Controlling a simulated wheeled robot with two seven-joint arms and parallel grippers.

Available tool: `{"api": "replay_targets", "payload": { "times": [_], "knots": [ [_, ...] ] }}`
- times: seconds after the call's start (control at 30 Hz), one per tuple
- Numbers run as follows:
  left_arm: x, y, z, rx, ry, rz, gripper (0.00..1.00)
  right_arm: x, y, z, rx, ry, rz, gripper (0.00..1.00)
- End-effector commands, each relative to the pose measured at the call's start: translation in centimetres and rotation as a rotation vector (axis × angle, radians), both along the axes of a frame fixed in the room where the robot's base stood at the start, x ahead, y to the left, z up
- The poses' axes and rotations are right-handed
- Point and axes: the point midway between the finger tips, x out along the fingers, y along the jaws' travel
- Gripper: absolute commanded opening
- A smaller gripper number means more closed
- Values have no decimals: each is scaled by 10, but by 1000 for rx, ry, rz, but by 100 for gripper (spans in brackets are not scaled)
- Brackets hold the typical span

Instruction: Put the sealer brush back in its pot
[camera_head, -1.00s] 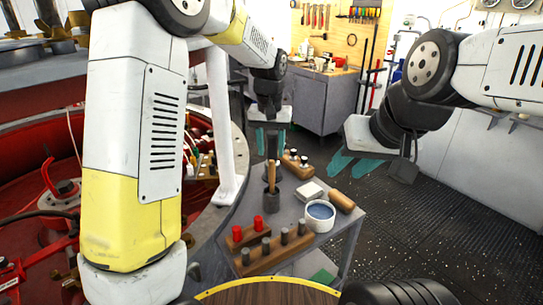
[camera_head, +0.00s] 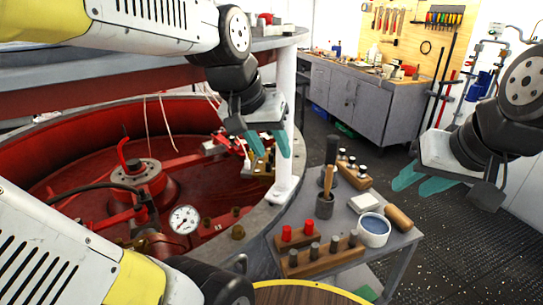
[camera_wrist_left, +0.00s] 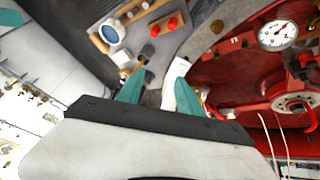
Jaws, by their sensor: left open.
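The sealer brush, seen as an upright wooden handle (camera_head: 327,181), stands in a dark grey pot (camera_head: 325,208) on the small grey table; its lower end is hidden inside the pot. My left gripper (camera_head: 270,145) is open and empty, up and left of the pot, near the white post. In the left wrist view its two teal fingers (camera_wrist_left: 160,95) are apart with nothing between them, and the table lies beyond them. My right gripper (camera_head: 420,183) is open and empty, right of the table and above the floor.
On the table are a white tub (camera_head: 374,231) of blue stuff, a wooden roller (camera_head: 398,218), a pale block (camera_head: 364,203) and peg racks (camera_head: 322,256). A dark upright object (camera_head: 331,150) stands behind the pot. The red round pit (camera_head: 85,185) lies left.

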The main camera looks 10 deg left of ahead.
Motion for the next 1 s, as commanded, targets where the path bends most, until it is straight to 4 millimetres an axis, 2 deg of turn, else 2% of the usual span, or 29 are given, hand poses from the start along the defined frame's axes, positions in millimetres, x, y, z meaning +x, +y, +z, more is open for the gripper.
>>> {"api": "replay_targets", "payload": {
  "times": [0.03,0.1,0.3,1.0],
  "knots": [
    [-14,5,-1,-4,-25,11,43,0,0,0,0,0,0,36],
    [-28,8,-4,-6,-50,20,43,0,0,0,0,0,0,36],
    [-47,12,-10,-6,-86,32,43,0,0,0,0,0,0,36],
    [-49,12,-11,-6,-89,33,43,0,0,0,0,0,0,36]
  ]
}}
